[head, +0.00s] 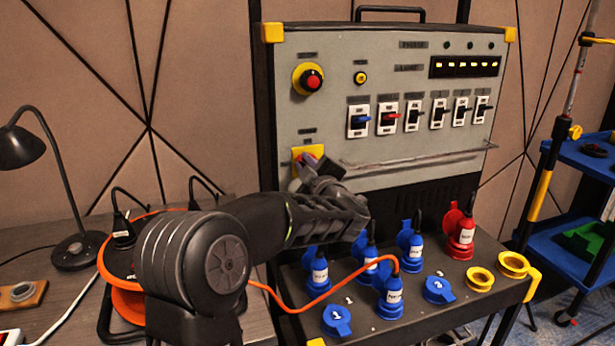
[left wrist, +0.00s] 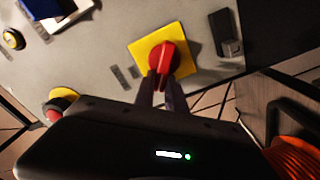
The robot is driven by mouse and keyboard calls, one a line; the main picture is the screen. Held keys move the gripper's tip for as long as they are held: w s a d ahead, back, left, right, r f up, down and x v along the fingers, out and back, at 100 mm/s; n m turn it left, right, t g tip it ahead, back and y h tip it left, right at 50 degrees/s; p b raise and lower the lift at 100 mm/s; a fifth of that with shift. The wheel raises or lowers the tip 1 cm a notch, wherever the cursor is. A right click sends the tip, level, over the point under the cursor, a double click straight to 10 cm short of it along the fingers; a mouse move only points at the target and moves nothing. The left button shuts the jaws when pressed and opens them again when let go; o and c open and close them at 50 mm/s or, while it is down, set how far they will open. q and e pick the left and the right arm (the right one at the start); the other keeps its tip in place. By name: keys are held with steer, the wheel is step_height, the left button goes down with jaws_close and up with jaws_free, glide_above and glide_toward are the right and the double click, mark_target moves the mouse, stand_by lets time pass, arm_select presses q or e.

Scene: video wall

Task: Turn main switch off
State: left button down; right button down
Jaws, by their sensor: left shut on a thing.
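The main switch is a red rotary handle on a yellow square plate, low on the left of the grey panel (head: 400,75). In the head view its yellow plate (head: 308,152) shows above my left gripper (head: 318,175), which hides most of the handle. In the left wrist view the red handle (left wrist: 169,58) stands on the yellow plate (left wrist: 147,50), with the two fingers of my left gripper (left wrist: 162,85) at its near end. The left gripper is shut on the red handle. The right gripper is not in view.
A red emergency button (head: 311,80) is above the switch, and several small breakers (head: 412,115) are to the right. Blue plugs (head: 390,292) and an orange cable (head: 325,296) lie below my arm. A black lamp (head: 75,245) stands at left and a blue cart (head: 575,240) at right.

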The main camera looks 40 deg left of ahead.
arm_select(q)
steer(key=shift+s+a+f+n+b, duration=0.1)
steer(key=shift+f+n+b, duration=0.2)
steer(key=shift+n+b, duration=1)
steer(key=shift+d+f+n+b, duration=0.1)
steer(key=shift+f+n+b, duration=0.15)
steer(key=shift+n+b, duration=1.1)
steer(key=shift+s+a+f+n+b, duration=0.1)
steer(key=shift+f+n+b, duration=0.2)
steer(key=shift+n+b, duration=1)
steer(key=c, duration=1.4)
jaws_free()
steer(key=shift+w, duration=0.1)
steer(key=v, duration=0.7)
steer(key=shift+s+d, duration=0.25)
steer(key=shift+d, duration=0.1)
